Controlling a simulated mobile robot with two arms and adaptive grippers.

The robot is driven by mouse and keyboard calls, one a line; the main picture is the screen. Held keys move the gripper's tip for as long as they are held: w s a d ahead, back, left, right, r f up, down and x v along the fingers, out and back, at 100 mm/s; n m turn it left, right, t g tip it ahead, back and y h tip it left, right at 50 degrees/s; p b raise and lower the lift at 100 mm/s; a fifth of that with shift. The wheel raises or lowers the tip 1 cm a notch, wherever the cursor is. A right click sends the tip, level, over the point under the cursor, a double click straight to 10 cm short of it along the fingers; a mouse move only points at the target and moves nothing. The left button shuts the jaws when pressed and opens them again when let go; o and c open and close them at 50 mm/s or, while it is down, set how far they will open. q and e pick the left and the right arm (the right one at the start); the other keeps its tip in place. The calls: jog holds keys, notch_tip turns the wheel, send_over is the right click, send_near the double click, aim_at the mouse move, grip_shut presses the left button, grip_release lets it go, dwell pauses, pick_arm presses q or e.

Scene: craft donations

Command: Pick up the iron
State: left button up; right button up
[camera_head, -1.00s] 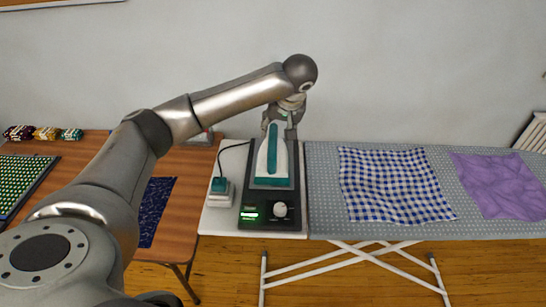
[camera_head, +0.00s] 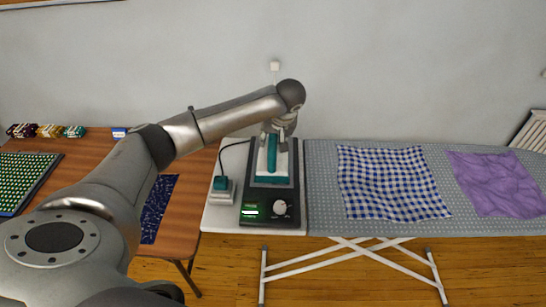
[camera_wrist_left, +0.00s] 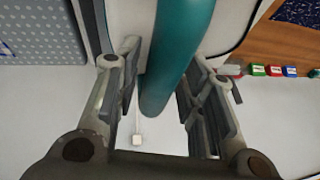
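The iron (camera_head: 272,172), white with a teal handle, stands on a dark base with a green display and a knob (camera_head: 279,207). My left gripper (camera_head: 273,133) is above the far end of the iron, reaching down over the handle. In the left wrist view the teal handle (camera_wrist_left: 178,50) runs between the two open fingers of my left gripper (camera_wrist_left: 160,95), with gaps on both sides. The fingers do not visibly press on it. My right gripper is not in view.
The base stands at the left end of the grey dotted ironing board (camera_head: 320,190). A blue checked cloth (camera_head: 390,183) and a purple cloth (camera_head: 495,182) lie to the right. A small teal-topped box (camera_head: 221,188) is just left of the base. A wooden table (camera_head: 185,160) stands further left.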

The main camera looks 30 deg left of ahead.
pick_arm(q)
grip_shut()
jog(key=shift+w+r, duration=0.1)
jog(key=shift+w, duration=0.05)
jog(key=shift+r, duration=0.1)
